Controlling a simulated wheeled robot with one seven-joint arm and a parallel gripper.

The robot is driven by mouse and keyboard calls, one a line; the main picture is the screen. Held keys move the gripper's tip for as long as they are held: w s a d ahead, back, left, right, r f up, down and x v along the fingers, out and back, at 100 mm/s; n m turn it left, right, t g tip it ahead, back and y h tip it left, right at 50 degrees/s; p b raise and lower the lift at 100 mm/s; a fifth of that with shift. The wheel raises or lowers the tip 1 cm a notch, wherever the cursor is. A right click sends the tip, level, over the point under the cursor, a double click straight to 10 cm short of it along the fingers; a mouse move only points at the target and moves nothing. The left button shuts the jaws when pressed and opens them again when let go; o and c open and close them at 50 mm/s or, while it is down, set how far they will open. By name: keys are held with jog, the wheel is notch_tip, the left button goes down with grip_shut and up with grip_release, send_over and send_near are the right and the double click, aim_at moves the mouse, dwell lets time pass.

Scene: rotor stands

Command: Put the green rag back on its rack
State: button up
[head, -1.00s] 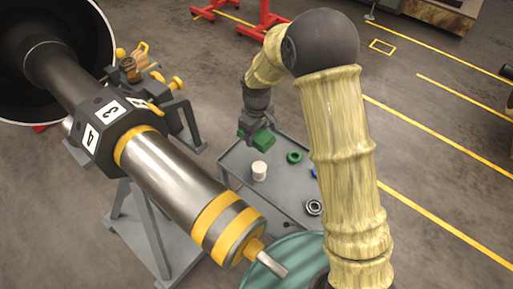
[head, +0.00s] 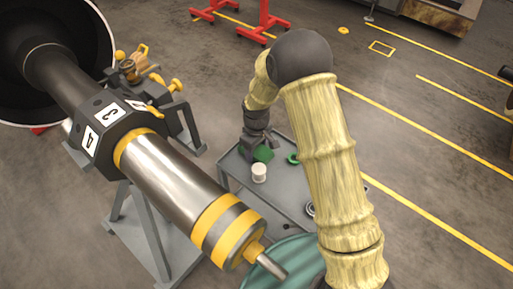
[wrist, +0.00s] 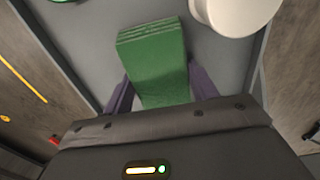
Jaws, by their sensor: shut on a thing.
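The green rag (head: 263,153) is a folded block with layered edges; it also shows in the wrist view (wrist: 155,65). My gripper (head: 256,146) is shut on it, with a dark purple finger on each side in the wrist view (wrist: 162,95). The rag is low over the far end of the grey cart top (head: 285,185); I cannot tell whether it touches it. My gripper hides part of the rag in the head view. I cannot make out a rack for certain.
A white cylinder (head: 259,173) stands close beside the rag, also in the wrist view (wrist: 236,12). A green ring (head: 292,158) lies on the cart, and a dark ring (head: 310,209) is partly behind my arm. The large metal rotor (head: 170,170) on its stand is at left.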

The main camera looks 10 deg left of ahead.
aim_at(257, 149)
jog(key=shift+f, duration=0.2)
jog(key=o, duration=0.9)
jog(key=shift+r, duration=0.1)
jog(key=shift+o, duration=0.2)
notch_tip(257, 149, up, 12)
jog(key=shift+r, duration=0.15)
jog(key=shift+d, duration=0.1)
